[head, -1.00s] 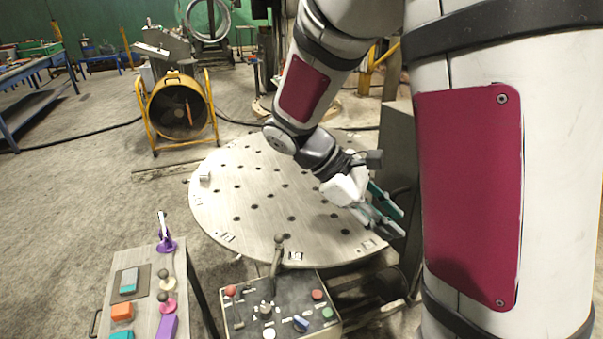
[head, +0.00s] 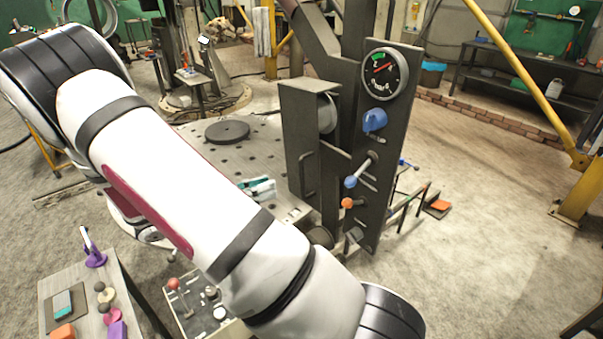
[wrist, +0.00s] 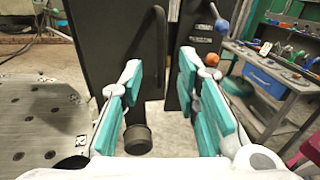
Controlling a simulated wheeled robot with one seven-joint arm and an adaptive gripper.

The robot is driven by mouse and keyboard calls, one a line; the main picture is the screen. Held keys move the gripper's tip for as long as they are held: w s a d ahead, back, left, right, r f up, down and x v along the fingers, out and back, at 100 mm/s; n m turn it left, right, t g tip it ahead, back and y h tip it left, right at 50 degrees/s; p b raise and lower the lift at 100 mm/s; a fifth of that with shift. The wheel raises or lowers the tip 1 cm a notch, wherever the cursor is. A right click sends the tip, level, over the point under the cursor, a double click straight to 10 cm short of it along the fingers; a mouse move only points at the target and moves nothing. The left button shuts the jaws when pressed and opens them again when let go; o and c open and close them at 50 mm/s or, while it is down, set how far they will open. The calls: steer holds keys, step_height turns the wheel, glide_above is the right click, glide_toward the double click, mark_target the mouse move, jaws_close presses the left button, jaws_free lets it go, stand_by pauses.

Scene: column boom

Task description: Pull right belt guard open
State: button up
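My gripper (head: 258,188) is left of the panel in the head view. In the wrist view my gripper (wrist: 160,80) has its teal-padded fingers apart, with nothing held. The handle appears between and beyond the fingertips, apparently not touched. My arm covers part of the table.
A dark column panel (head: 372,150) with a gauge (head: 384,74), blue knob (head: 374,121) and levers stands right of the guard. A control box (head: 200,300) is in front.

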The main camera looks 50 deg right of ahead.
mark_target(302, 190)
steer(key=p+x, duration=0.2)
steer(key=x, duration=0.8)
steer(key=shift+s+d+p, duration=0.2)
steer(key=shift+d+p, duration=0.1)
steer(key=shift+p, duration=0.05)
steer(key=shift+c, duration=0.4)
jaws_close()
